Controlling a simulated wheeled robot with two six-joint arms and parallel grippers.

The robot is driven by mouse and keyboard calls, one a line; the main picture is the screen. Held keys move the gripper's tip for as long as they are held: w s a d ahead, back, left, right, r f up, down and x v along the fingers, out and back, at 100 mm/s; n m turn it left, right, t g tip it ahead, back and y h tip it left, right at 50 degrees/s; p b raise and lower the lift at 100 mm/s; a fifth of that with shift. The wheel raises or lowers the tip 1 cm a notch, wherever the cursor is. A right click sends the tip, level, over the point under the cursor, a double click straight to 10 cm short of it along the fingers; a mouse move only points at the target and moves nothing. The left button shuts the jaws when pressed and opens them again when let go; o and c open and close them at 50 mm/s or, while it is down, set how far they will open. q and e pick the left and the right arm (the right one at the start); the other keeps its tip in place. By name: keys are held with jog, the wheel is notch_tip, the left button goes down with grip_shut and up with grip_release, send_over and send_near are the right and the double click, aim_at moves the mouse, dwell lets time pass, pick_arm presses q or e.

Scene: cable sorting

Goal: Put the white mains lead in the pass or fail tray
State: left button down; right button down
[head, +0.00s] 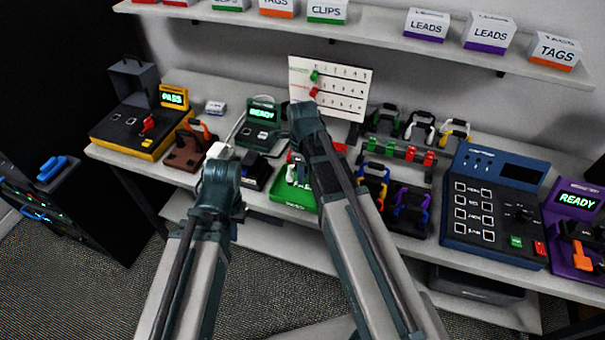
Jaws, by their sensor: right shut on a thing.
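A white block like a plug (220,151) with a thin white cable shows at the tip of my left arm. The cable runs up toward the small green READY tester (260,125). My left gripper (222,170) is beside the white block, its fingers hidden by the wrist. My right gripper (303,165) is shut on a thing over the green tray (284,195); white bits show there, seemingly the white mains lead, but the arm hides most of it. A strip of red, perhaps the fail tray (338,147), shows behind my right arm.
A yellow PASS tester (130,130) stands at the left, a blue keypad unit (497,210) and a purple READY tester (574,225) at the right. Colored leads sit in a rack (402,150). A shelf (370,35) with labelled boxes overhangs the bench.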

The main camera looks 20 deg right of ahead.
jog(key=shift+f+b, duration=0.9)
dwell(1.1)
jog(key=c, duration=0.7)
grip_release()
jog(key=shift+o, duration=0.3)
jog(key=o, duration=0.5)
notch_tip(320, 180, up, 8)
jog(key=p, duration=0.8)
